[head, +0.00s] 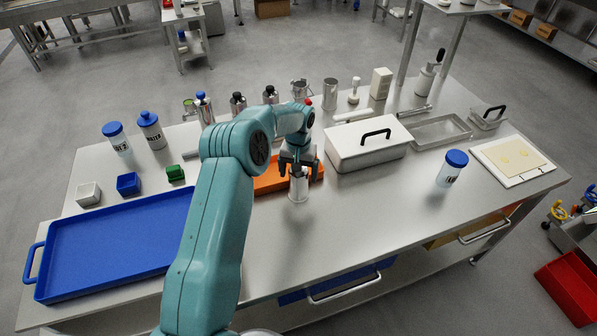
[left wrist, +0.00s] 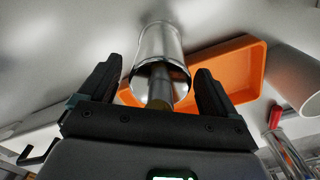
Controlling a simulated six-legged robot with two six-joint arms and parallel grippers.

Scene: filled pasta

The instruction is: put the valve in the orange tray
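A shiny metal cylinder (head: 298,188), which appears to be the valve, is below my left gripper (head: 299,166), in front of the orange tray. In the left wrist view the cylinder (left wrist: 160,45) shows an open end with a narrower rod coming out towards the gripper. My left gripper (left wrist: 160,82) is open, its two dark fingers on either side of the cylinder's near end with visible gaps. The orange tray (head: 268,182) lies behind the gripper, partly hidden by my arm; it also shows in the left wrist view (left wrist: 242,65). My right gripper is not in view.
A lidded metal box (head: 366,150) stands right of the orange tray. Bottles and metal cans line the back. A blue-capped jar (head: 453,167) stands at right. The front middle of the table is clear.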

